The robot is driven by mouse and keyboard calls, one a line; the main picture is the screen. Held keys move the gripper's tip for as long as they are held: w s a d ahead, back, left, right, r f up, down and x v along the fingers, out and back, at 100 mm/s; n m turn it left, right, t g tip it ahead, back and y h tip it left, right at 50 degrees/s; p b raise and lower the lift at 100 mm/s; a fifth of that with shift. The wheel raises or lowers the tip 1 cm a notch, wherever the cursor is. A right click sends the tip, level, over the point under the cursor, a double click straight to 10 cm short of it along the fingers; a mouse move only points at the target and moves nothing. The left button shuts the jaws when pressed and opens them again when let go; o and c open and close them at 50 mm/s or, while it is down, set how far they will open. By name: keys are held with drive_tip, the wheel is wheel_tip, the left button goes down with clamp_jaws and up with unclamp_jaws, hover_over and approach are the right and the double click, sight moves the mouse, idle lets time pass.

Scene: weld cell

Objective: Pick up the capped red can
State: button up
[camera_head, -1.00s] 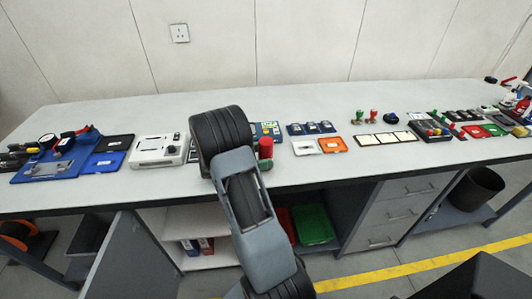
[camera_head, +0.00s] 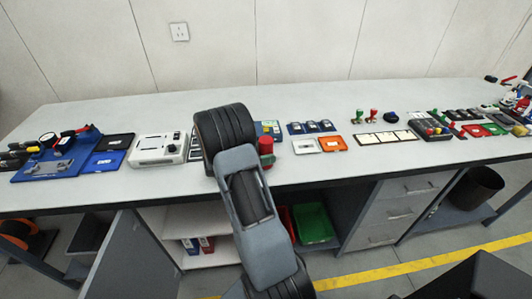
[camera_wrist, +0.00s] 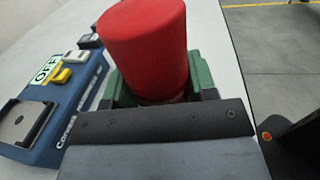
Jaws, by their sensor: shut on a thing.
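The red can (camera_wrist: 145,45) stands large in the upper middle of the wrist view, with its lower end hidden behind the dark front edge of my gripper (camera_wrist: 160,98).
A blue box with an OFF label and yellow switch (camera_wrist: 66,98) sits close left of the can. On the bench (camera_head: 300,178), an orange tray (camera_head: 333,144) and a white tray (camera_head: 306,146) lie to the right, a white device (camera_head: 158,148) to the left.

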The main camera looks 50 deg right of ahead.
drive_tip(key=shift+c, duration=0.7)
drive_tip(key=shift+r, duration=0.1)
